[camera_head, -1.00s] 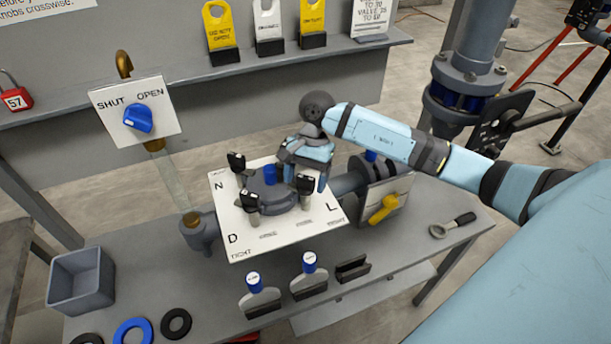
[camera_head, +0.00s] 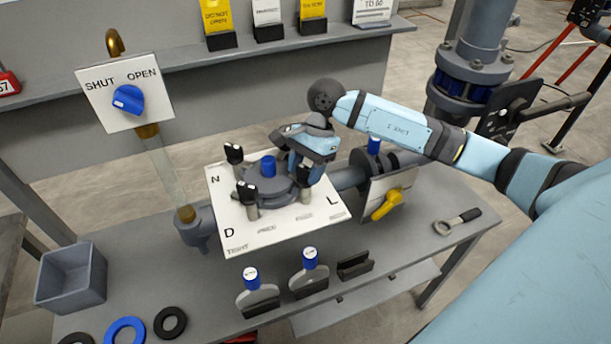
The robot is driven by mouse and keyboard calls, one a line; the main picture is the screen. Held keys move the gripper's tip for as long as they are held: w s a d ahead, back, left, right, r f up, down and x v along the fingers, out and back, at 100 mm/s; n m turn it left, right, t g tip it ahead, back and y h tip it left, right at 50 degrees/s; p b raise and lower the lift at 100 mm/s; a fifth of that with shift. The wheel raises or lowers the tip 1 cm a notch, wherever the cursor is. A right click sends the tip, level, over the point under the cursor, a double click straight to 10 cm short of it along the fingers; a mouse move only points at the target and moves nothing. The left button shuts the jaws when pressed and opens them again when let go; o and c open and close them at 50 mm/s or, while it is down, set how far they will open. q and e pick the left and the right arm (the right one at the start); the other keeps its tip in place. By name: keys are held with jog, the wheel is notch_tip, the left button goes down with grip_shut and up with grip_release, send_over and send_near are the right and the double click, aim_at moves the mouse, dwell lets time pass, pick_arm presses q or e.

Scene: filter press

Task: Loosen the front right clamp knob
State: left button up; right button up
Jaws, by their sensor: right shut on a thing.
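The filter housing (camera_head: 268,186) is a round grey body with a blue cap on a white board (camera_head: 280,232) lettered N, D and L. The front right clamp knob (camera_head: 303,176) is black on a grey post, at the right side of the housing. My right gripper (camera_head: 305,172) reaches in from behind and is shut on this knob; its fingers partly hide the knob. Two other black clamp knobs show, one at front left (camera_head: 247,191) and one at back left (camera_head: 234,153). The area behind the gripper is hidden. My left gripper is not in view.
A yellow-handled valve (camera_head: 387,204) sits just right of the board. A blue-handled valve on a sign (camera_head: 128,98) stands at the left. Two blue-topped scrapers (camera_head: 257,293) and a black holder (camera_head: 354,266) line the front. A grey bin (camera_head: 70,280) stands at the left.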

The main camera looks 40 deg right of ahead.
jog(key=m+t+b, duration=0.1)
jog(key=m+b, duration=0.3)
jog(key=m+t+b, duration=0.2)
jog(key=m+b, duration=0.1)
jog(key=m, duration=0.1)
jog(key=shift+f+b, duration=0.2)
jog(key=shift+b, duration=0.2)
jog(key=m+t+b, duration=0.1)
jog(key=m, duration=0.1)
jog(key=m+h+b, duration=0.1)
jog(key=m+b, duration=0.1)
jog(key=m, duration=0.1)
jog(key=shift+r+t+h, duration=0.1)
jog(key=shift+t+h, duration=0.2)
jog(key=shift+t, duration=0.1)
pick_arm(q)
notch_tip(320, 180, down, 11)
jog(key=b, duration=0.1)
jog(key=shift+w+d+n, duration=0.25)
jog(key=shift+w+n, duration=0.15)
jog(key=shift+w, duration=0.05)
pick_arm(e)
jog(key=shift+r+m, duration=0.15)
jog(key=shift+m, duration=0.65)
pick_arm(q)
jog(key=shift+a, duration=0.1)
pick_arm(e)
jog(key=shift+h, duration=0.3)
